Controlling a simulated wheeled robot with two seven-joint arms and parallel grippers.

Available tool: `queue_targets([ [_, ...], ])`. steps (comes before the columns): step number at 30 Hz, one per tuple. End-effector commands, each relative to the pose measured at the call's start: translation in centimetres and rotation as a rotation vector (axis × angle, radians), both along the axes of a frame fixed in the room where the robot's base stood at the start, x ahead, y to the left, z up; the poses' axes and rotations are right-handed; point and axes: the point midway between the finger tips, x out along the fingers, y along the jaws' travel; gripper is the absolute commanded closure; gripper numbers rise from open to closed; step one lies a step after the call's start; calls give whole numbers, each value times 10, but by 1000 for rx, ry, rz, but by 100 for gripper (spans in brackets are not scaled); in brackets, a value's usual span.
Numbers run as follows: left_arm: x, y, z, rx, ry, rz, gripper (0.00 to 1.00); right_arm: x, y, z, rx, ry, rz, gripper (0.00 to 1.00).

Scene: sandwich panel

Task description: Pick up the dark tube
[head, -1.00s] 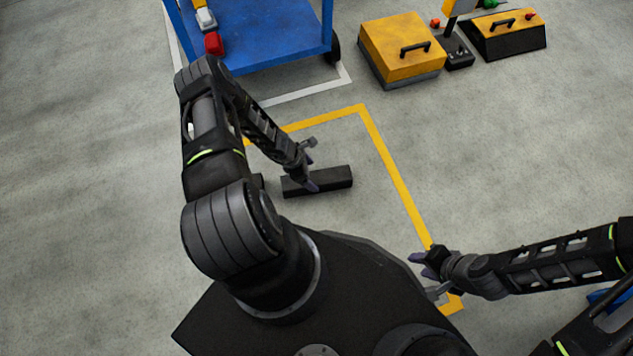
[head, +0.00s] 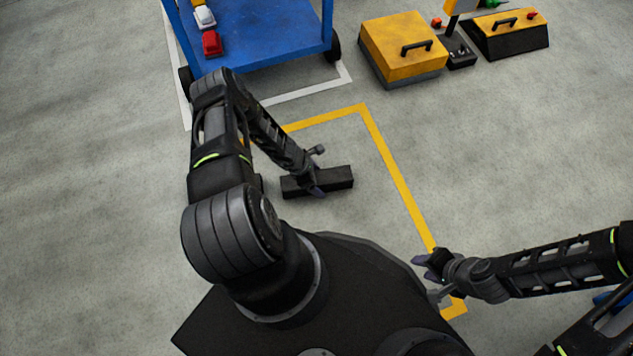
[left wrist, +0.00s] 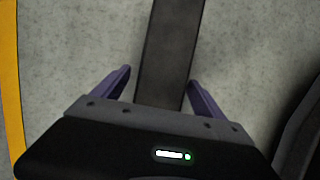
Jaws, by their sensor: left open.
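The dark tube (head: 335,178) is a long black square-section bar lying on the grey floor inside the yellow line, in front of my base. It also shows in the left wrist view (left wrist: 168,55), running up the picture between the fingers. My left gripper (head: 316,183) is at the tube, over its middle. In the left wrist view its purple fingers (left wrist: 160,82) are open, one on each side of the tube, with gaps of floor between. The tube's near end is hidden behind the gripper body. My right gripper (head: 428,268) is far to the right, away from the tube; its jaw opening is unclear.
A blue cart (head: 265,45) with red and white items stands at the back left. A yellow case (head: 400,45) and a black and yellow box (head: 510,38) stand at the back right. A yellow floor line (head: 392,175) runs right of the tube. The floor around it is clear.

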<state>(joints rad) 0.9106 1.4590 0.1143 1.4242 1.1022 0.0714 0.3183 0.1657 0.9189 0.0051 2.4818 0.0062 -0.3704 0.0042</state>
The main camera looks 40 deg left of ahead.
Motion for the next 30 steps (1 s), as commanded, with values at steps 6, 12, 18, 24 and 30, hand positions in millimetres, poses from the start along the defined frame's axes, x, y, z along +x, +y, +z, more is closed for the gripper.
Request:
queue_targets([
  [6,0,0,0,0,0,0,18,0,0,0,0,0,0,64],
  [12,0,0,0,0,0,0,20,0,0,0,0,0,0,64],
  [18,0,0,0,0,0,0,36,0,0,0,0,0,0,64],
  [24,0,0,0,0,0,0,53,0,0,0,0,1,0,64],
  [30,0,0,0,0,0,0,69,0,0,0,0,1,0,64],
])
